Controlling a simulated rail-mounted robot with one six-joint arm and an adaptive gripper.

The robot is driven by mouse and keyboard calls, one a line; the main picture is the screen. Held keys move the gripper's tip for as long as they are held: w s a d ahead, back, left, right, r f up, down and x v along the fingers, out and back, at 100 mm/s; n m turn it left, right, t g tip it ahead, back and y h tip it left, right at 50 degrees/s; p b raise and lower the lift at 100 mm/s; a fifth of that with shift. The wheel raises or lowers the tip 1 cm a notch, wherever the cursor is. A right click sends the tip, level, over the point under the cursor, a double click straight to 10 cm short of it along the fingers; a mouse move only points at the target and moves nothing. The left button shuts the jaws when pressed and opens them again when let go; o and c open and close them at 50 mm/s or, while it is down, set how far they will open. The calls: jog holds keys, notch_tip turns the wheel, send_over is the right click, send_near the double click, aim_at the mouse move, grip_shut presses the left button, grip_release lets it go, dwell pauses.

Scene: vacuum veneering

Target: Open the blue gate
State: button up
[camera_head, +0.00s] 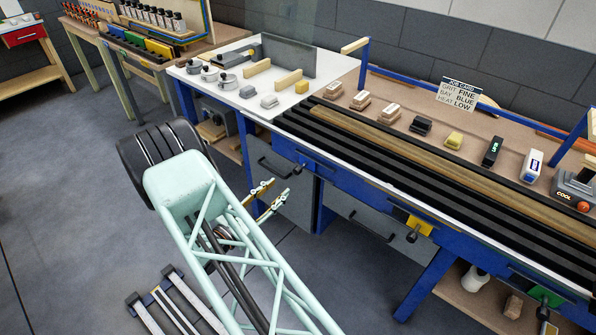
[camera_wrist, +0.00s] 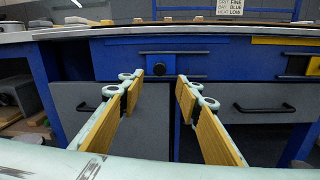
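The blue gate (camera_wrist: 174,66) is a small blue plate with a round black knob (camera_wrist: 158,69), set in the blue front rail of the bench. In the wrist view it is straight ahead, between and beyond my fingertips. In the head view the blue gate (camera_head: 314,166) is at the left end of the bench front, with its knob to the left. My gripper (camera_wrist: 158,84) is open and empty, its two yellow-padded fingers apart. In the head view my gripper (camera_head: 269,198) is in front of the grey cabinet, left of and below the knob, apart from it.
A yellow gate (camera_head: 419,225) and a green gate (camera_head: 546,295) are farther right along the rail. Grey drawers with black handles (camera_wrist: 264,107) lie below the rail. A job card (camera_head: 459,94) reads "BAY BLUE". Open floor lies in front of the bench.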

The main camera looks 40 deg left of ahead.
aim_at(296, 173)
jog(key=shift+w+a+b, duration=0.15)
jog(key=shift+w+b, duration=0.6)
jog(key=shift+w, duration=5.85)
jog(key=shift+c, duration=0.6)
